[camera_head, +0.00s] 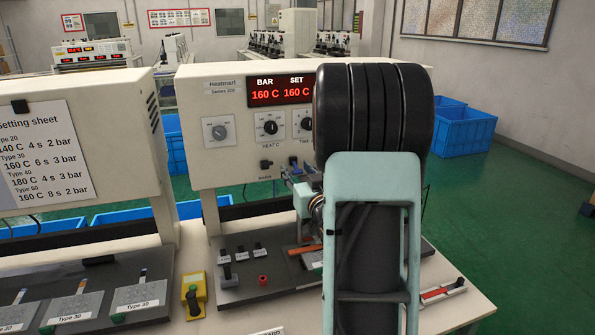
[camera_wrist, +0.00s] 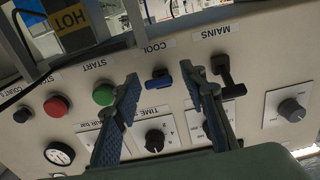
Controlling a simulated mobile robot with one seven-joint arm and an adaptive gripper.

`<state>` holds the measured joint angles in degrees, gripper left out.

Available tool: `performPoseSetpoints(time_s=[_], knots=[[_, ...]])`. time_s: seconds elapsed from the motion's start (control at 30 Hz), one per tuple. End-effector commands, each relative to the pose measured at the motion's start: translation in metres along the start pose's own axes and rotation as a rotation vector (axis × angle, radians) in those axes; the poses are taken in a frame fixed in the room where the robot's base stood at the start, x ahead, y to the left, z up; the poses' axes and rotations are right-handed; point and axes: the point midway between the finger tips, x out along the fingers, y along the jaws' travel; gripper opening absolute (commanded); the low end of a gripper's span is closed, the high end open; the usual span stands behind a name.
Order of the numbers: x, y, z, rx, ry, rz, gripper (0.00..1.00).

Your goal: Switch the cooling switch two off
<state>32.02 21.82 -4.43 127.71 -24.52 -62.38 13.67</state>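The blue cooling switch (camera_wrist: 158,79) sits under the upside-down COOL label (camera_wrist: 157,46) on the cream machine panel in the wrist view. Whether it is on or off I cannot tell. My gripper (camera_wrist: 160,72) is open, with one blue-padded finger on each side of the switch. In the picture the tips reach about level with it; I cannot tell whether either touches it. In the head view my arm covers the right part of the machine (camera_head: 230,85), and the switch cannot be made out clearly.
The black mains switch (camera_wrist: 226,78) is close to the right finger. The green start button (camera_wrist: 103,94) is left of the left finger, and a red button (camera_wrist: 57,106) lies farther left. A dark timer knob (camera_wrist: 154,140) is between the fingers, nearer the camera.

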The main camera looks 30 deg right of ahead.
Motion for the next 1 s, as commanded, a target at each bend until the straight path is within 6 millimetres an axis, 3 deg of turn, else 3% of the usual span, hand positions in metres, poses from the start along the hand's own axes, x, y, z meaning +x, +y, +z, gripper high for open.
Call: performPoseSetpoints(time_s=[0.03, 0.37, 1.0], knots=[[-0.0001, 0.0000, -0.0001, 0.000, 0.000, 0.000, 0.37], [-0.0004, 0.0001, -0.0002, 0.000, 0.000, 0.000, 0.01], [0.0011, 0.0002, 0.0089, 0.000, 0.085, 0.000, 0.00]])
